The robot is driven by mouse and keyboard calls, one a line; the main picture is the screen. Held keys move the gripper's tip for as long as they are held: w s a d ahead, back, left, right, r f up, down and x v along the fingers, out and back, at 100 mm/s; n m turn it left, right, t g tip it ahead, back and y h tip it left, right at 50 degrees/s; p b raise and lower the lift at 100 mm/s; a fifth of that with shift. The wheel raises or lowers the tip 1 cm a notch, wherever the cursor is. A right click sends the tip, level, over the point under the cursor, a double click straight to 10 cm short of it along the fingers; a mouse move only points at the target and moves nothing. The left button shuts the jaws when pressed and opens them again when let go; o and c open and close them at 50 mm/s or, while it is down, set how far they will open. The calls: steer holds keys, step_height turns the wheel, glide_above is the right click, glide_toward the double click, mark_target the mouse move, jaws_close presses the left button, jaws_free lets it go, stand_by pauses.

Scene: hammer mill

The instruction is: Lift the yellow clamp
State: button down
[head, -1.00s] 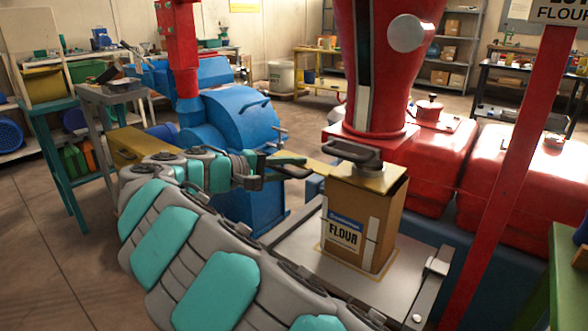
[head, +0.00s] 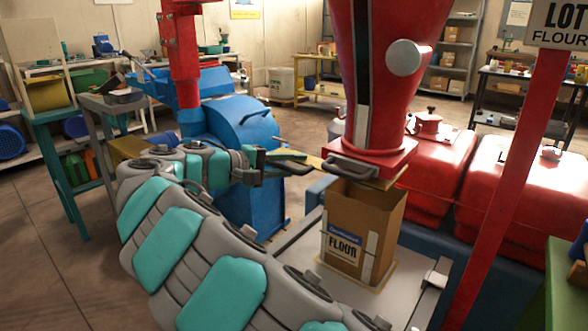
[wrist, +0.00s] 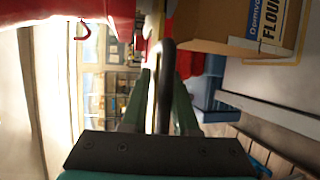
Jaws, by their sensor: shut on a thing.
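The yellow clamp (head: 374,180) is a flat yellow bar-like piece with a dark handle, just under the red hopper spout and above the flour box (head: 345,243). My gripper (head: 286,164) reaches in from the left and is shut on the clamp's dark handle. In the wrist view, the dark handle (wrist: 166,88) runs between the two green fingers of my gripper (wrist: 160,95). The clamp's yellow part is mostly hidden by the spout and my gripper. The box top stands open below the clamp.
The red hopper (head: 375,90) is directly above the clamp. The box stands upright on a grey platform (head: 300,235). A red post (head: 505,190) rises at the right, red tanks (head: 515,180) stand behind, and the blue mill (head: 240,135) is at the left.

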steer(key=c, duration=0.8)
jaws_free()
steer(key=shift+c, duration=0.2)
steer(key=shift+v, duration=3.9)
